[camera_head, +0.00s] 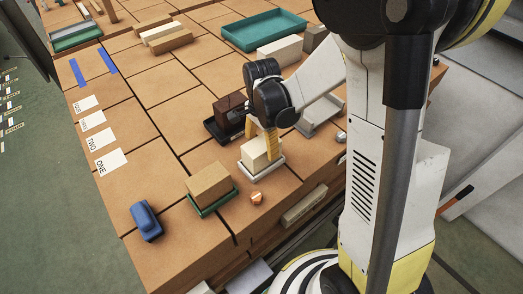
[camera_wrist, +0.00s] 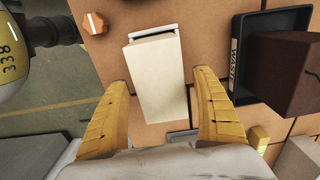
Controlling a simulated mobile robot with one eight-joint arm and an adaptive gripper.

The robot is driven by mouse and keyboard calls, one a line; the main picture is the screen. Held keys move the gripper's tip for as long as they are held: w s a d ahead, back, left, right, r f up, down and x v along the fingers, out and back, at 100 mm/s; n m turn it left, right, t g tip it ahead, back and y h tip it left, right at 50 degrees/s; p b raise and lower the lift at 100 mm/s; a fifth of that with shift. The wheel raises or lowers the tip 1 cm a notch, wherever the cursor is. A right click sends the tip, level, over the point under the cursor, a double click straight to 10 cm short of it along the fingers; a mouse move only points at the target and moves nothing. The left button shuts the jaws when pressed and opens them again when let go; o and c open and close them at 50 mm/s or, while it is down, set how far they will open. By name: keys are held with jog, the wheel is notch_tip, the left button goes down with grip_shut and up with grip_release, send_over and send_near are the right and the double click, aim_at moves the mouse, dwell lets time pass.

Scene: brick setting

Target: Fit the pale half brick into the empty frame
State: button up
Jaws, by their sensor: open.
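The pale half brick (camera_head: 254,156) sits on a small whitish frame (camera_head: 264,174) near the table's front edge. In the wrist view the brick (camera_wrist: 157,85) covers most of the frame, and the frame's far rim (camera_wrist: 155,29) shows beyond its end. I cannot tell whether the brick is fully seated. My gripper (camera_head: 268,143) is at the brick. In the wrist view its yellow fingers (camera_wrist: 165,110) are open, one on each side of the brick, with visible gaps. Another pale grey frame (camera_head: 313,128) stands behind, partly hidden by my arm, and looks empty.
A dark tray (camera_wrist: 237,58) holds a dark brown brick (camera_wrist: 285,68) close on the right in the wrist view. A tan brick (camera_head: 209,182) on a green tray, an orange-and-white knob (camera_head: 256,198) and a blue object (camera_head: 146,221) stand nearby. A green tray (camera_head: 240,39) lies farther back.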

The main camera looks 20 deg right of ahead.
notch_tip(320, 180, up, 8)
jog(key=shift+f+p, duration=0.2)
jog(key=shift+p, duration=0.1)
jog(key=s+r+n+t, duration=0.7)
jog(key=s+r+n, duration=0.4)
jog(key=n, duration=0.3)
jog(key=shift+s, duration=0.85)
